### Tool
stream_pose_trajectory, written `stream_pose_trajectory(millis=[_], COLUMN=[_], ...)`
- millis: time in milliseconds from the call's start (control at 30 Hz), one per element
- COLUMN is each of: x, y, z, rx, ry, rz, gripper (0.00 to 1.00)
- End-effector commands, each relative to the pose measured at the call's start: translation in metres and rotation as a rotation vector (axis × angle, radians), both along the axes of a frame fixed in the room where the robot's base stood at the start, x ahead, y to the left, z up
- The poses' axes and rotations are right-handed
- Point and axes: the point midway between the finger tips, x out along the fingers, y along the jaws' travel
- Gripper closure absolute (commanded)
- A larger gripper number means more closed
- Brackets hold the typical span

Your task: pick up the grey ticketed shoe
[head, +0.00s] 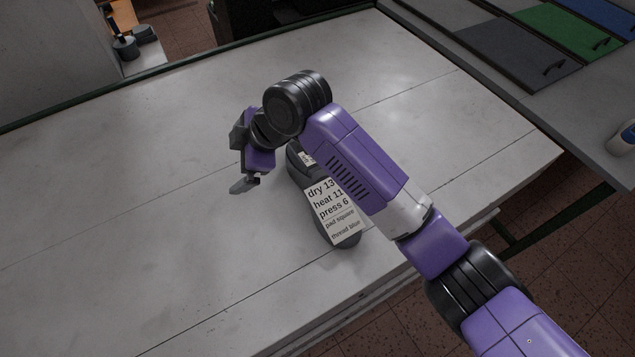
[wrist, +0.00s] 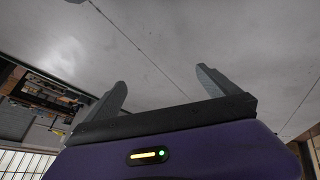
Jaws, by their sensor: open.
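The dark grey shoe (head: 301,174) lies on the pale worktop, partly hidden behind my arm in the head view. A white ticket (head: 331,213) on it reads "dry 13, heat 11, press 6, pad square, thread blue". A smaller white label shows near its far end. My gripper (head: 240,164) is just left of the shoe's far end in the head view, apart from it as far as I can see. In the wrist view my gripper (wrist: 161,77) has its two fingers spread with nothing between them. The shoe does not show in the wrist view.
The worktop (head: 130,190) is bare to the left and behind my arm. At the upper right are panels with handles, grey (head: 515,58), green (head: 570,32) and blue. A white and blue object (head: 622,138) stands at the right edge. Dark items (head: 125,48) stand at the upper left.

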Motion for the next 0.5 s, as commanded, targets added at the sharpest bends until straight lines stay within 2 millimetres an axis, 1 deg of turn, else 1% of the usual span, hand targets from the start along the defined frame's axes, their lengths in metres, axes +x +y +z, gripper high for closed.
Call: stream_pose_trajectory(millis=[33, 167, 200, 300, 400, 500], x=[0.011, 0.025, 0.029, 0.037, 0.042, 0.044], y=[-0.013, -0.053, -0.066, -0.094, -0.117, -0.129], z=[0.008, 0.026, 0.033, 0.053, 0.070, 0.080], rx=[-0.090, -0.308, -0.365, -0.487, -0.572, -0.618], ry=[-0.011, -0.001, 0.006, 0.026, 0.048, 0.063], rz=[0.053, 0.182, 0.214, 0.277, 0.317, 0.340], gripper=[0.00, 0.00, 0.00, 0.00, 0.00, 0.00])
